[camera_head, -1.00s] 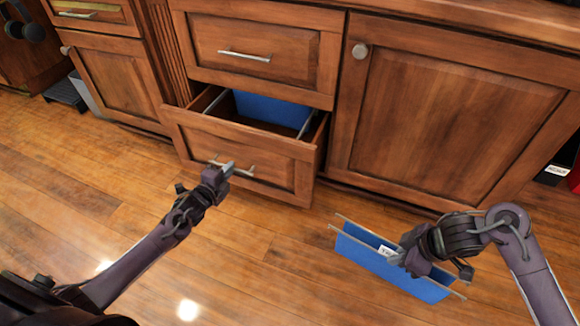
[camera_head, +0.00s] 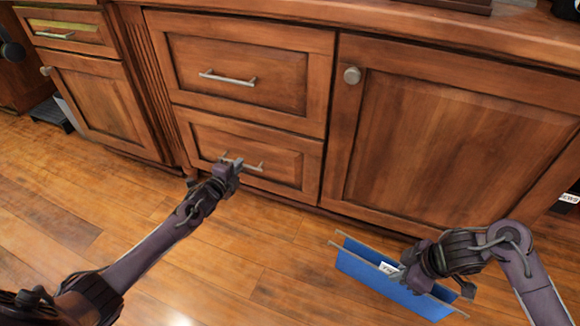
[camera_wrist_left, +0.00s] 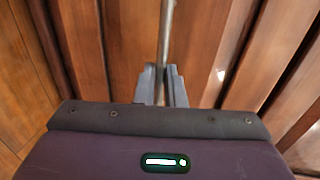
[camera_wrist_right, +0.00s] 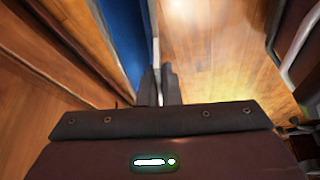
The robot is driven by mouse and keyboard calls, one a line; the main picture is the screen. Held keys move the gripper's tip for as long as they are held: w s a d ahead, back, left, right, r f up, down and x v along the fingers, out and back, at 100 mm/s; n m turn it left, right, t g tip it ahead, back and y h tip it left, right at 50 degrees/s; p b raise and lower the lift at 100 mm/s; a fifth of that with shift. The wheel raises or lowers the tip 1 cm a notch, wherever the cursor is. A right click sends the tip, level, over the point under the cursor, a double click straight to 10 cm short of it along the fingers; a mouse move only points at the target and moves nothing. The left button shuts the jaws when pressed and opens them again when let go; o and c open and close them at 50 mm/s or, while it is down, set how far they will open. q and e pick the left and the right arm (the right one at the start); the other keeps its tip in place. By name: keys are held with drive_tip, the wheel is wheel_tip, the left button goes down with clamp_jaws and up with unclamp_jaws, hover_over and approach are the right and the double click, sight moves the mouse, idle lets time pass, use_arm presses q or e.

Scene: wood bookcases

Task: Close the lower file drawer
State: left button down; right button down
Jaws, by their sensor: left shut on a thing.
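The lower file drawer (camera_head: 265,147) is flush with the cabinet front in the head view, below a shut upper drawer. Its metal bar handle (camera_head: 250,166) runs across the front. My left gripper (camera_head: 232,164) is at the left part of this handle, and in the left wrist view its fingers (camera_wrist_left: 162,84) are shut on the bar (camera_wrist_left: 166,35). My right gripper (camera_head: 398,272) is shut on a blue hanging file folder (camera_head: 365,268) with a white label tab, held above the floor. The folder's edge also shows between the right fingers in the right wrist view (camera_wrist_right: 124,35).
The upper drawer (camera_head: 240,68) has its own bar handle. A large cabinet door (camera_head: 440,130) with a round knob is on the right. A smaller cabinet (camera_head: 95,100) stands at the left. The wood floor (camera_head: 240,270) between my arms is clear.

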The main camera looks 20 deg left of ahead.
use_arm(q)
drive_tip(key=shift+w+a+r, duration=0.1)
drive_tip(key=shift+w, duration=0.1)
use_arm(e)
drive_tip(key=shift+w, duration=0.1)
use_arm(q)
drive_tip(key=shift+r, duration=0.1)
drive_tip(key=c, duration=1.9)
unclamp_jaws()
drive_tip(key=shift+w, duration=0.1)
drive_tip(key=o, duration=0.4)
drive_tip(key=shift+w+f, duration=0.15)
drive_tip(key=shift+f, duration=0.05)
use_arm(e)
drive_tip(key=shift+w+f, duration=0.1)
